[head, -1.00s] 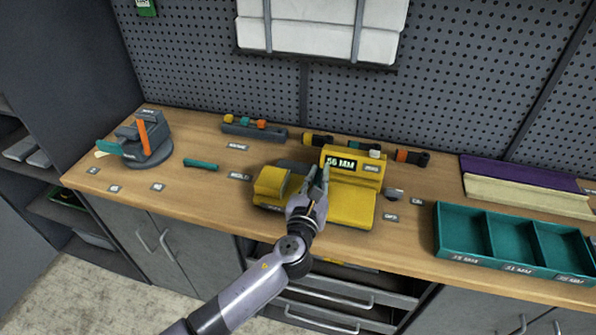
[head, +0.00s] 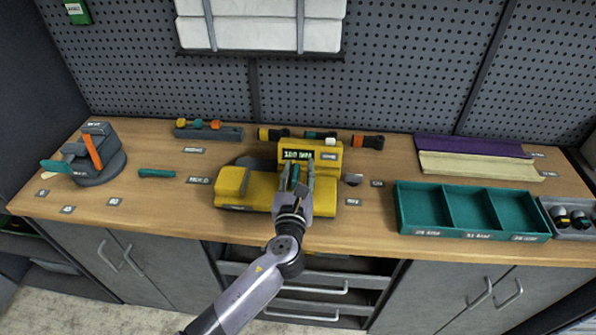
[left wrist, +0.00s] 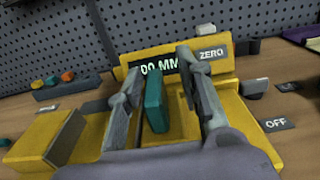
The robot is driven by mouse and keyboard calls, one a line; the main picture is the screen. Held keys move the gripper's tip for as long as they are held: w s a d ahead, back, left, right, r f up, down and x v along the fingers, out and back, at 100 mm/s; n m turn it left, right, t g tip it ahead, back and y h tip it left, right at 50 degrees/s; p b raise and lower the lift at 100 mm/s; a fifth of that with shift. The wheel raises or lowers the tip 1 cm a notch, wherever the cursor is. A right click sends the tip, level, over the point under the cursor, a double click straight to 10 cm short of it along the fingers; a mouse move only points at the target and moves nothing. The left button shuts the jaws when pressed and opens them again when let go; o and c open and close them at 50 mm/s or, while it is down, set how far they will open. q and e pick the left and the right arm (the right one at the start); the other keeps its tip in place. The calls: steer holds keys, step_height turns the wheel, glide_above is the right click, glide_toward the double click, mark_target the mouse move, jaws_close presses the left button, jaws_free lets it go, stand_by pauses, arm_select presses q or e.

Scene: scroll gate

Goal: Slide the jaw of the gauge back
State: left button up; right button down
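The yellow gauge (head: 262,201) sits on the bench in the middle of the head view. Its lit display (head: 297,155) reads about 100 MM, the first digit unclear. A yellow block (head: 231,181) stands at its left end and also shows in the left wrist view (left wrist: 46,140). My left gripper (head: 298,178) reaches over the gauge bed in front of the display. In the left wrist view its fingers (left wrist: 162,95) are apart, with an upright teal piece (left wrist: 154,103) between them, nearer the left finger. I cannot tell whether this piece belongs to the jaw. My right gripper is out of view.
A teal three-compartment tray (head: 470,235) stands to the right. A teal bar (head: 157,173) lies left of the gauge, and a grey stand (head: 97,160) is farther left. Several cylindrical pieces lie behind the gauge. ZERO (left wrist: 209,54) and OFF (left wrist: 276,124) labels show near it.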

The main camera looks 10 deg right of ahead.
arm_select(q)
steer(key=shift+a, duration=0.1)
steer(key=v, duration=1.2)
